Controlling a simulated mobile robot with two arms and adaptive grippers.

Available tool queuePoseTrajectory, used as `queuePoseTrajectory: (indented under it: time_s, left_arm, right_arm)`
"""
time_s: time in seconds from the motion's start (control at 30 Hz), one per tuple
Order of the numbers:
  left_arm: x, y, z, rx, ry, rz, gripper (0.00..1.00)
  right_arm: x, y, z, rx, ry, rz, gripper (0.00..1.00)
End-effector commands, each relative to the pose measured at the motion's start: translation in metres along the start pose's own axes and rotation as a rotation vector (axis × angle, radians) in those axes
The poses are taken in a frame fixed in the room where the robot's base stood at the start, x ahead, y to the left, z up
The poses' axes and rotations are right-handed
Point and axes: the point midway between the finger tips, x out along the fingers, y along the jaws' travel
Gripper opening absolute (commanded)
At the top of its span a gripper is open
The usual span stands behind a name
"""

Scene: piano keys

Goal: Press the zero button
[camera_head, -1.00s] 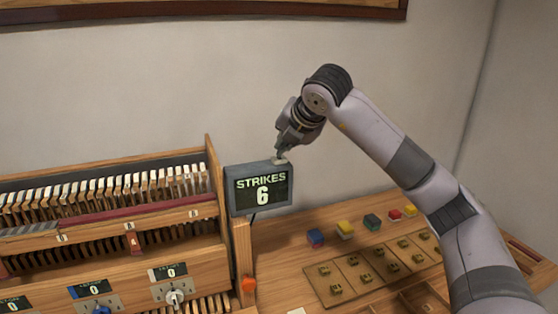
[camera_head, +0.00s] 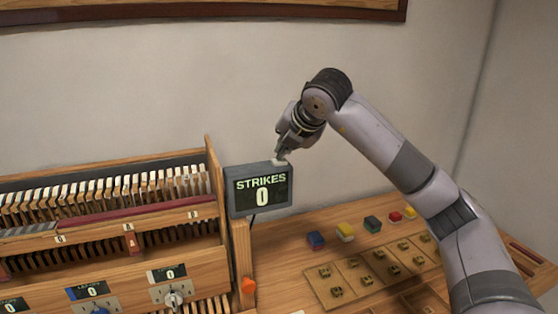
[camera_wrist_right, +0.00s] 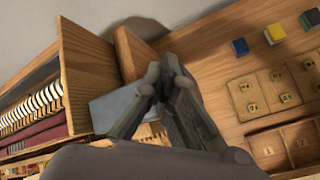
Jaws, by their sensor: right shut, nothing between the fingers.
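The strikes display (camera_head: 262,189) stands beside the right end of the wooden key rack, and its screen reads STRIKES 0. A small pale button (camera_head: 279,162) sits on its top edge at the right. My right gripper (camera_head: 283,155) is shut and empty, pointing down with its tips at or just above this button. I cannot tell whether they touch. In the right wrist view the shut fingers (camera_wrist_right: 165,70) cover part of the display's grey casing (camera_wrist_right: 112,108), and the button is hidden. My left gripper is not in view.
The key rack (camera_head: 120,230) fills the left, with small counters (camera_head: 170,272) reading 0. An orange knob (camera_head: 248,285) is on its right post. Coloured blocks (camera_head: 345,231) and a divided tray (camera_head: 335,299) lie on the bench at right.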

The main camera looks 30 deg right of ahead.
Motion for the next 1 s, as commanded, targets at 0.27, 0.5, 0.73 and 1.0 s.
queuePoseTrajectory:
  time_s: [0.27, 0.5, 0.73, 1.0]
  left_arm:
    - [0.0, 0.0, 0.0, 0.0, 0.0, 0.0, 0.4]
    - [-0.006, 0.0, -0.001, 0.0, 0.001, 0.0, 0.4]
    - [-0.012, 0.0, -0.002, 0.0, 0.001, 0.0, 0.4]
    - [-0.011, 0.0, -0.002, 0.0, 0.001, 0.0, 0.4]
  right_arm:
    - [0.001, -0.001, -0.001, -0.001, 0.003, -0.003, 0.0]
    - [-0.005, 0.004, 0.003, -0.001, 0.003, -0.002, 0.0]
    - [-0.011, 0.009, 0.008, -0.001, 0.002, -0.002, 0.0]
    - [-0.011, 0.009, 0.008, 0.0, 0.002, -0.001, 0.0]
